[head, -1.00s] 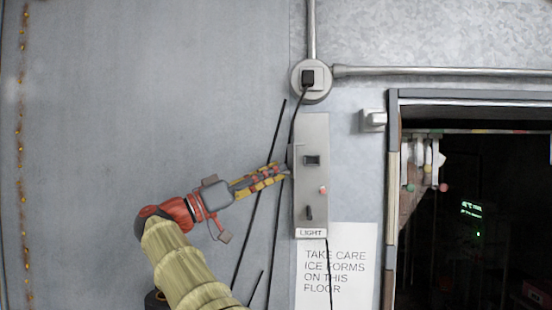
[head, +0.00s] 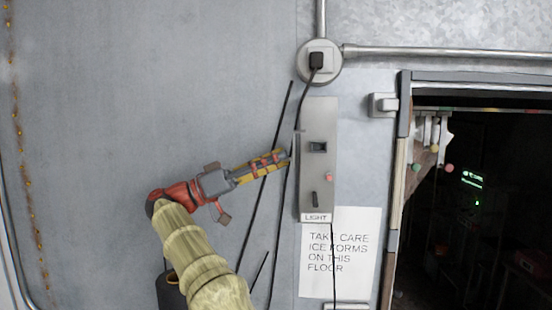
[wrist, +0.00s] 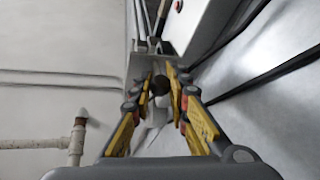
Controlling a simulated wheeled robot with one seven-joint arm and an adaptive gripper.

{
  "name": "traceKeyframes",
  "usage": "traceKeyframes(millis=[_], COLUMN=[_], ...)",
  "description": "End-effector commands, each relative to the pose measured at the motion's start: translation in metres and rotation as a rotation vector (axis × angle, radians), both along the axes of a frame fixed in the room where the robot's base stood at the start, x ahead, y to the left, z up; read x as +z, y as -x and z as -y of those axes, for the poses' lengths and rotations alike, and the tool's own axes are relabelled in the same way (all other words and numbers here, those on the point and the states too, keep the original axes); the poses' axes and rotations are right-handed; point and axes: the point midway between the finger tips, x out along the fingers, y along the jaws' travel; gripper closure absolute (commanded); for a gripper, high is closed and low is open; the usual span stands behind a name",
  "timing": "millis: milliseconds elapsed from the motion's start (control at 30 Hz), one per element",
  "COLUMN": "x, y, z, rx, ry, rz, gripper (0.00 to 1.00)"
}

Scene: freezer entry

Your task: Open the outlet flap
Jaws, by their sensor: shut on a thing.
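A tall grey panel (head: 319,180) with a dark outlet, a red button, a switch and a LIGHT label is on the wall. A thin grey edge, which looks like the outlet flap (head: 297,146), stands at its left side. My gripper (head: 287,157) reaches in from the left, with its fingertips at this edge. In the wrist view my gripper (wrist: 162,75) has its yellow fingers closed in around a small grey and dark piece. The fingers hide most of the flap, and I cannot tell its exact angle.
A round box (head: 319,62) with a black plug is above the panel. Thin dark cables hang near my gripper. A paper warning sign (head: 340,252) is below the panel. A dark doorway (head: 475,200) is on the right.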

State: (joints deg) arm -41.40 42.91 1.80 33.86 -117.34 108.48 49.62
Motion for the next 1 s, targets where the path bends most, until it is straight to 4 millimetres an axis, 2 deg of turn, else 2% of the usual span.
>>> traceKeyframes(millis=[133, 167, 467, 800, 1000], x=[-0.002, -0.002, -0.001, -0.001, -0.011], y=[-0.001, -0.001, 0.0, 0.0, 0.006], z=[0.0, 0.0, 0.0, -0.002, -0.025], rx=[0.0, 0.0, 0.001, 0.001, 0.003], ry=[0.001, 0.001, 0.0, 0.0, 0.0], rz=[-0.003, -0.003, -0.001, -0.001, -0.002], gripper=[1.0, 0.82, 0.65, 0.64, 0.64])
